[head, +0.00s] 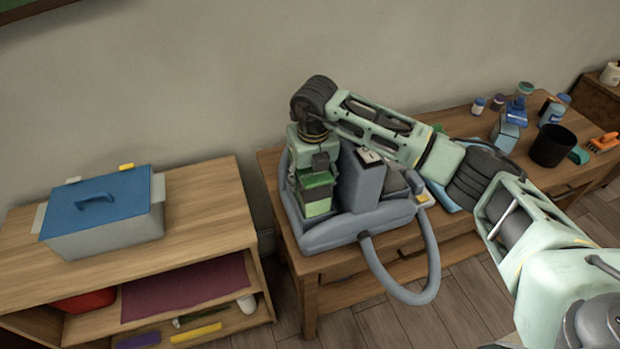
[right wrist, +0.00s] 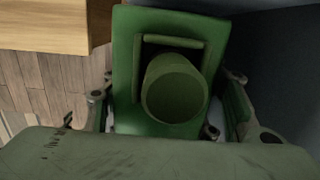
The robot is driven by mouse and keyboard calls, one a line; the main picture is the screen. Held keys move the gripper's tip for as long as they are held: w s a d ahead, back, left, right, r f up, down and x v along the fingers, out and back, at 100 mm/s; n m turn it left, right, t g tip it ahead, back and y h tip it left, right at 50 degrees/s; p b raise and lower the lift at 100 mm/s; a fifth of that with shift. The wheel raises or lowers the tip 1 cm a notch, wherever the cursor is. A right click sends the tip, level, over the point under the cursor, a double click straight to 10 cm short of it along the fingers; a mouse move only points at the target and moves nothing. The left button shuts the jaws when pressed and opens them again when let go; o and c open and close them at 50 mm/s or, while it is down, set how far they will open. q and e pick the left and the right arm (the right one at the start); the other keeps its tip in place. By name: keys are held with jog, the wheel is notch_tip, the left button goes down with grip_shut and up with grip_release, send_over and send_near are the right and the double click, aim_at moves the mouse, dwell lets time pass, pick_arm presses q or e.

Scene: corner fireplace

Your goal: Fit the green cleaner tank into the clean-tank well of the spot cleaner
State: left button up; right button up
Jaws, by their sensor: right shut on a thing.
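The green cleaner tank (head: 316,208) has a dark green top and a paler green body. It is upright at the left end of the grey-blue spot cleaner (head: 335,233), left of the cleaner's tall grey block. My right gripper (head: 318,170) reaches down from above and is shut on the tank. In the right wrist view the tank's green top (right wrist: 150,122), with its handle and round cap, lies between the two fingers (right wrist: 168,108). The tank's underside and the well are hidden, so I cannot tell how deep it sits. My left gripper is out of view.
The cleaner stands on a wooden bench (head: 332,290), its grey hose (head: 432,262) looping over the front edge. Bottles and a black cup (head: 551,146) stand at the right. A blue-lidded box (head: 103,215) is on the left shelf unit (head: 205,205).

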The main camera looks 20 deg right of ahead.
jog(key=shift+w+f, duration=0.1)
jog(key=shift+f, duration=0.45)
jog(key=shift+f, duration=0.15)
jog(key=o, duration=1.6)
